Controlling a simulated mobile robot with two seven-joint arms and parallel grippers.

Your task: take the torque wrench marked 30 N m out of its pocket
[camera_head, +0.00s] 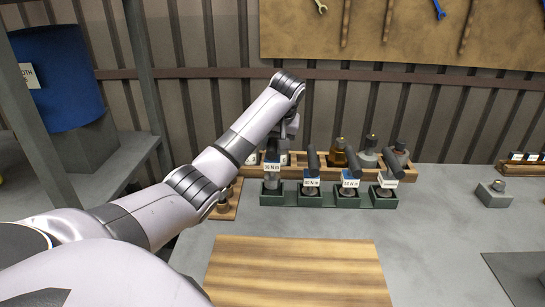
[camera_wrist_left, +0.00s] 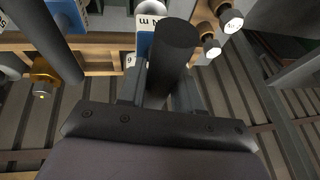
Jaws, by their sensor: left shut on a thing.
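My left gripper (camera_head: 273,150) is shut on the leftmost torque wrench (camera_head: 272,179), above the green rack (camera_head: 329,200). This wrench's white and blue tag sits higher than the other tags; its number is too small to read surely. In the left wrist view the dark round handle (camera_wrist_left: 175,42) stands between the fingers of the left gripper (camera_wrist_left: 155,92), and "N m" shows on the tag (camera_wrist_left: 150,22). Whether the wrench's lower end is clear of its pocket I cannot tell. My right gripper is not in view.
Three more tagged wrenches with dark handles stand in the rack, the nearest one (camera_head: 311,182) just right. Behind is a wooden rack (camera_head: 325,172) with metal and amber fittings. A wooden board (camera_head: 295,272) lies bare in front. A grey block (camera_head: 494,195) sits at right.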

